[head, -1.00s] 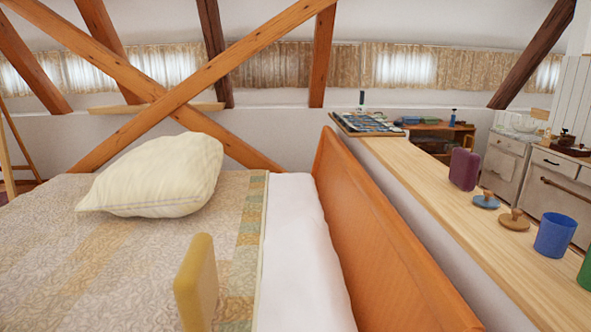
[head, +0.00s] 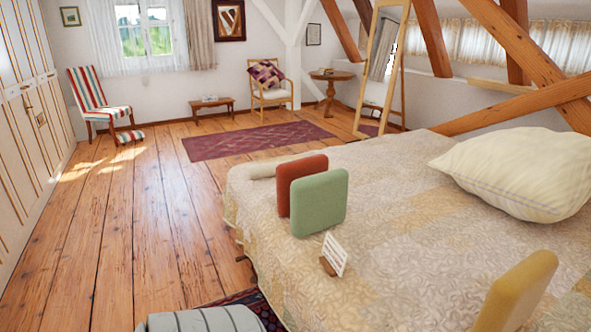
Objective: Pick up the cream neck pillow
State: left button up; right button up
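A small cream roll-shaped cushion (head: 272,169), which looks like the neck pillow, lies on the far left part of the bed (head: 375,250). A red upright pad (head: 285,182) hides its right end. A large plump cream pillow (head: 520,172) lies at the right side of the bed. Neither of my grippers shows in the head view.
A green pad (head: 318,203), a small white card on a stand (head: 333,254) and a yellow pad (head: 517,292) stand on the bed. A grey striped rounded thing (head: 205,321) is at the bottom edge. The wooden floor (head: 150,220) left of the bed is mostly clear.

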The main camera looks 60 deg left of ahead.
aim_at(268, 170)
jog(key=u, duration=2.5)
jog(key=i+j+u, duration=0.1)
jog(key=u, duration=0.3)
jog(key=i+j+u, duration=0.1)
jog(key=u, duration=0.25)
jog(key=i+u, duration=0.2)
jog(key=u, duration=0.2)
jog(key=i+l+z, duration=0.1)
jog(key=i+z, duration=0.2)
jog(key=i, duration=0.6)
jog(key=i+j+z, duration=0.15)
jog(key=i+z, duration=0.15)
jog(key=i, duration=3)
jog(key=i+j+z, duration=0.1)
jog(key=i, duration=1.15)
jog(key=i+z, duration=0.2)
jog(key=i, duration=0.25)
jog(key=i+z, duration=0.25)
jog(key=i, duration=0.2)
jog(key=i+j+z, duration=0.2)
jog(key=i, duration=0.25)
jog(key=i+j+z, duration=0.25)
jog(key=i, duration=0.2)
jog(key=l, duration=0.1)
